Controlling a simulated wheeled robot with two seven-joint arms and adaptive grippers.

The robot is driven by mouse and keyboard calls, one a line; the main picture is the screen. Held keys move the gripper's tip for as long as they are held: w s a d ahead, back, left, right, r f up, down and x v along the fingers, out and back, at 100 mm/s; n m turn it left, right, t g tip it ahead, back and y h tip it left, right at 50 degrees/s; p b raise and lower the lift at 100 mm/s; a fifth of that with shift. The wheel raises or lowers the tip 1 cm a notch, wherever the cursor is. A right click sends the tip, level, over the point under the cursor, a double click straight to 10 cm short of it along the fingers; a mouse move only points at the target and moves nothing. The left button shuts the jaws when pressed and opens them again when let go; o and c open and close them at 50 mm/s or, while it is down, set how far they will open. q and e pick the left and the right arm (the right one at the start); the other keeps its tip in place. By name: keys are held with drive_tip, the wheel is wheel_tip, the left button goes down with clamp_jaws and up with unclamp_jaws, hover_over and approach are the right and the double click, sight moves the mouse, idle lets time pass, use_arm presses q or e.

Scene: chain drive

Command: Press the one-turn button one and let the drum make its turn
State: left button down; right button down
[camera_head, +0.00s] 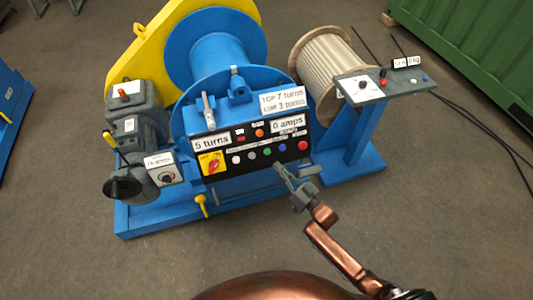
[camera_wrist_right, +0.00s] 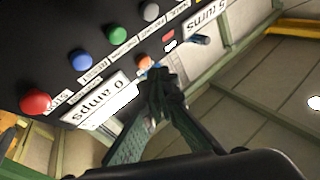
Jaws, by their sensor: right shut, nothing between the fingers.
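The black control panel (camera_head: 222,168) stands on the blue drum machine. Its lower row holds a white (camera_head: 237,160), a grey (camera_head: 252,157), a green (camera_head: 267,152), a blue (camera_head: 282,147) and a red button (camera_head: 303,145). The small print is too blurred to tell which is the one-turn button. The blue drum (camera_head: 218,60) is behind the panel; a sign reads "5 turns" (camera_head: 211,143). My right gripper (camera_head: 279,167) is shut and empty, its tips just below the button row. In the right wrist view the tips (camera_wrist_right: 154,75) overlap the panel near an orange lamp (camera_wrist_right: 142,61); contact is unclear.
A "0 amps" sign (camera_head: 288,123) and a red rotary switch on yellow (camera_head: 212,163) are on the panel. A grey motor (camera_head: 133,120) stands at left. A small control stand (camera_head: 390,87) and a wound reel (camera_head: 328,70) are at right. The floor in front is clear.

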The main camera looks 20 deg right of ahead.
sight(267, 152)
drive_tip(key=shift+a+r, duration=0.15)
drive_tip(key=shift+r, duration=0.35)
